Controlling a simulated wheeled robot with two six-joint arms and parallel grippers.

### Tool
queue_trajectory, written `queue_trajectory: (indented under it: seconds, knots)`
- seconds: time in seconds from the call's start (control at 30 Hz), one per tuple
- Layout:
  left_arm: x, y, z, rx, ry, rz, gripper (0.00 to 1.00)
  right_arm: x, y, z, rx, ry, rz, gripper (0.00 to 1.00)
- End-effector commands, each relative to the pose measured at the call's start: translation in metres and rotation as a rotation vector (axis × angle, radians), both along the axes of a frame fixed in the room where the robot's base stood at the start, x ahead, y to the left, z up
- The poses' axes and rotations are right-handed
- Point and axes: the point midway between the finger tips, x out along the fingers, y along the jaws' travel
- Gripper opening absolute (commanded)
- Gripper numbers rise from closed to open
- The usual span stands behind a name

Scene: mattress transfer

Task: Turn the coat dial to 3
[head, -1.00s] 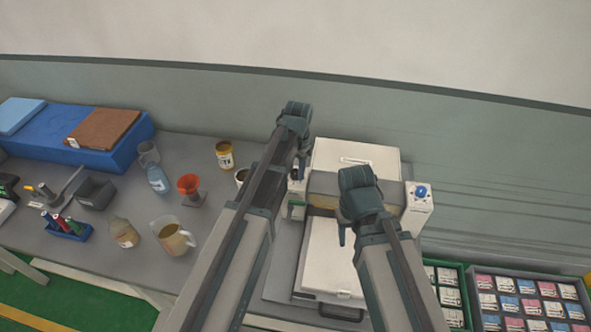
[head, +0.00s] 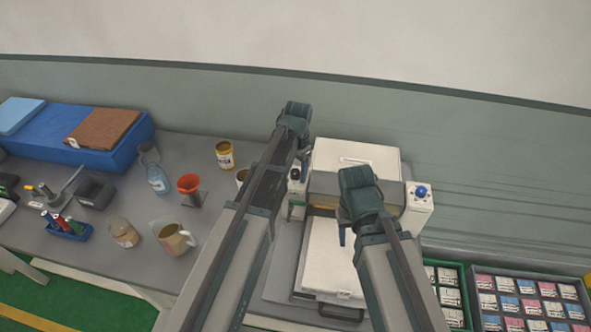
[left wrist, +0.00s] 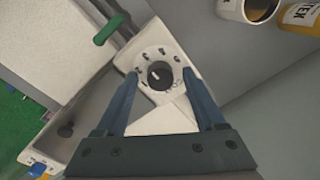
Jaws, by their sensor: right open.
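The coat dial is a black knob (left wrist: 160,75) with a pale pointer mark, on a white plate with several dark numerals around it; the numerals are too blurred to read. It also shows in the head view as a small dark knob (head: 295,174) at the left of the white machine. My left gripper (left wrist: 160,70) is open, its two blue fingers on either side of the knob with visible gaps. In the head view the left gripper (head: 303,164) hangs beside the dial. My right gripper (head: 343,238) is open above the machine's white flat bed (head: 325,262).
A green handle (left wrist: 109,29) sits near the dial. A blue button (head: 421,191) is on the machine's right post. Jars, a jug (head: 173,238) and an orange funnel (head: 189,184) stand on the table to the left. Trays of boxes (head: 525,300) lie at right.

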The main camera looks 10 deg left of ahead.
Motion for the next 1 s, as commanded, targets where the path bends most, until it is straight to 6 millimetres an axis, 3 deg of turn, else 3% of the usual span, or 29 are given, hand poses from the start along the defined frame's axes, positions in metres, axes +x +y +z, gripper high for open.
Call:
queue_trajectory:
  seconds: [0.47,1.0]
  knots:
    - [0.0,-0.001,0.013,0.0,0.0,0.0,0.71,0.0,0.0,0.013,0.0,0.0,-0.002,0.5]
    - [-0.002,-0.003,0.089,0.0,0.0,0.0,0.71,-0.001,0.0,0.089,0.0,0.002,-0.003,0.5]
